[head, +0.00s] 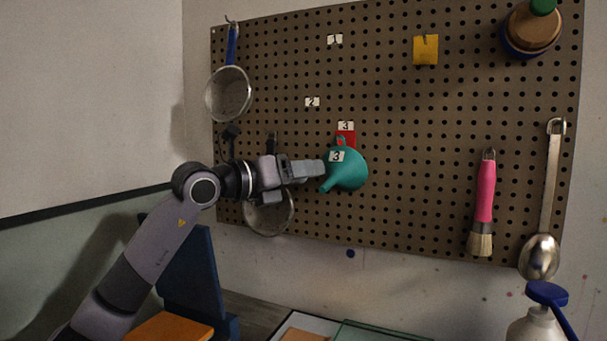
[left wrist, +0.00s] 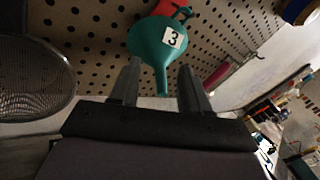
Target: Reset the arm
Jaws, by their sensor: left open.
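My left gripper (head: 318,170) is raised in front of the pegboard, pointing right in the head view. In the left wrist view its two fingers (left wrist: 158,92) are apart, with the spout of a green funnel showing between or just beyond them. The green funnel (head: 347,169) hangs on the pegboard under a red tag and bears a label 3; it also shows in the left wrist view (left wrist: 150,42). I cannot tell whether the fingers touch it. My right gripper is not in view.
The pegboard (head: 400,110) also holds a strainer (head: 229,95), a second strainer (head: 269,215) behind my arm, a yellow tag (head: 426,50), a pink brush (head: 485,195) and a metal ladle (head: 540,255). A blue-topped pump bottle (head: 533,325) stands lower right.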

